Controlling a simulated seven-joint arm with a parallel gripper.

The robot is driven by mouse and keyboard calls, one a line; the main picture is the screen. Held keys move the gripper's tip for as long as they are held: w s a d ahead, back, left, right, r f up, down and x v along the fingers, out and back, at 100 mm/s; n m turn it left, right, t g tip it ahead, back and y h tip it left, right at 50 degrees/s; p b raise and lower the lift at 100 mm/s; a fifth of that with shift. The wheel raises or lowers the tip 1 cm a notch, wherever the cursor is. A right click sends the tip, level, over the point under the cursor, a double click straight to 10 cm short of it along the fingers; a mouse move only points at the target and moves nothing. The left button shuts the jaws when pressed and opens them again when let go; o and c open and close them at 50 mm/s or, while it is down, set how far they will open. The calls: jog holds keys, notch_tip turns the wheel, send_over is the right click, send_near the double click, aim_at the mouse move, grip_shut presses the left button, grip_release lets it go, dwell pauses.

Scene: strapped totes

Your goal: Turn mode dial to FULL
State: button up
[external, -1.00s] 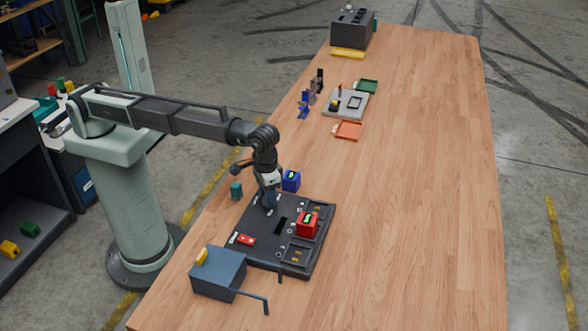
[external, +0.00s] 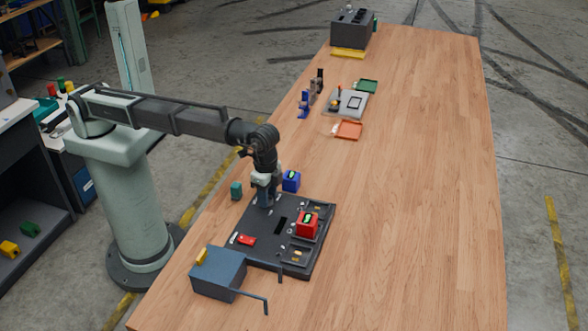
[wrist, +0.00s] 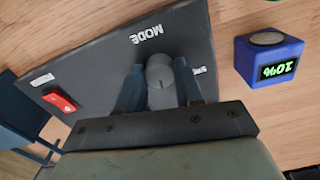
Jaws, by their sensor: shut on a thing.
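The mode dial (wrist: 160,72) is a grey round knob with a dark pointer line, on the dark panel (external: 252,229) under a white MODE label (wrist: 147,34). My gripper (wrist: 159,88) is shut on the dial, one finger on each side of it in the wrist view. In the external view my gripper (external: 265,203) points down at the panel's back left part and hides the dial. A white label right of the dial is partly covered by a finger and reads only in part. A further small white label (wrist: 42,80) sits left. No FULL marking is legible.
A red switch (external: 246,240) and a red block with a green display (external: 307,225) are on the panel. A blue block (wrist: 268,60) reading 10% stands beside it. A blue-grey box (external: 218,273) is at the front. The table's right side is clear.

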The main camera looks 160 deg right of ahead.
jog(key=m, duration=0.5)
jog(key=shift+m, duration=2.4)
jog(key=o, duration=1)
jog(key=shift+o, duration=0.2)
notch_tip(320, 180, up, 14)
jog(key=shift+f, duration=0.1)
